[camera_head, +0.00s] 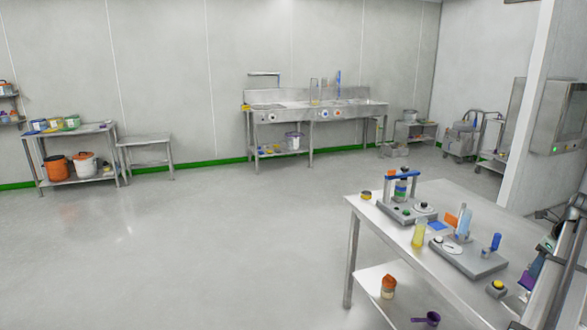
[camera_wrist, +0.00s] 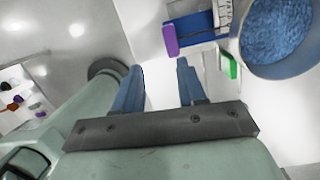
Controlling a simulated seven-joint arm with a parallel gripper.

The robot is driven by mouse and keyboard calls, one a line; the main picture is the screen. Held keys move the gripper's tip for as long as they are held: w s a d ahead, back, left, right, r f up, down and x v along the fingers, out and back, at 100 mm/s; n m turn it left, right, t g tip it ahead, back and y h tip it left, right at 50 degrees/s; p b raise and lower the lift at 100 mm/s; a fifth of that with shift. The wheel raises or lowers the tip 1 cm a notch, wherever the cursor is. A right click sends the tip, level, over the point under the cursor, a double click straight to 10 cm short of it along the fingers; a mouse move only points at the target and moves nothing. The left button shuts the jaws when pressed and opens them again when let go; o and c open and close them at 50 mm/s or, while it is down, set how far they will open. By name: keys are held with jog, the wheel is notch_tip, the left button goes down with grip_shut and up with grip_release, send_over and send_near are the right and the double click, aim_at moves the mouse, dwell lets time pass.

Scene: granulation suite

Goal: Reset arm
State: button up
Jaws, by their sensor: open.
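My gripper (camera_wrist: 161,75) shows in the wrist view with its two blue fingers apart. Nothing is held between them, and pale surface shows in the gap. Beyond the fingertips is a blue box-like item (camera_wrist: 193,36) with a purple piece (camera_wrist: 170,40) at its left side. A round container filled with blue material (camera_wrist: 280,35) is at the upper right, and a green piece (camera_wrist: 231,64) lies just below and left of it. I cannot make out my gripper in the head view.
A steel sink bench (camera_head: 352,107) and a side table with buckets (camera_head: 102,130) stand along the back wall. The floor at left and centre is clear.

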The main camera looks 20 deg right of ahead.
jog(key=w+a+f+n+g+y, duration=0.1)
jog(key=w+a+f+n, duration=0.4)
jog(key=a+f, duration=0.6)
jog(key=w+a+f+n+g+y, duration=0.1)
jog(key=w+a+f+n, duration=0.2)
jog(key=w+a+f, duration=0.7)
jog(key=a+f+n+g, duration=0.2)
jog(key=a+f+n, duration=0.6)
jog(key=a+f, duration=0.95)
jog(key=s+a+f+n+g, duration=0.1)
jog(key=s+a+f+n, duration=0.25)
jog(key=a, duration=0.25)
jog(key=s+a+f+n+g, duration=0.1)
jog(key=s+a+f+n, duration=0.15)
jog(key=a+f, duration=0.35)
jog(key=s+a+f+n+g, duration=0.1)
jog(key=s+a+f+n, duration=0.2)
jog(key=a, duration=0.4)
jog(key=s+a+f+n+g+h, duration=0.1)
jog(key=s+a+f+n, duration=0.2)
jog(key=s+a+n, duration=0.3)
jog(key=s+a+f+n+h, duration=0.1)
jog(key=s+a+f+n, duration=0.2)
jog(key=s, duration=0.7)
jog(key=a+n, duration=0.2)
jog(key=n, duration=0.1)
jog(key=shift+a+f+g, duration=0.35)
jog(key=shift+f+g, duration=0.05)
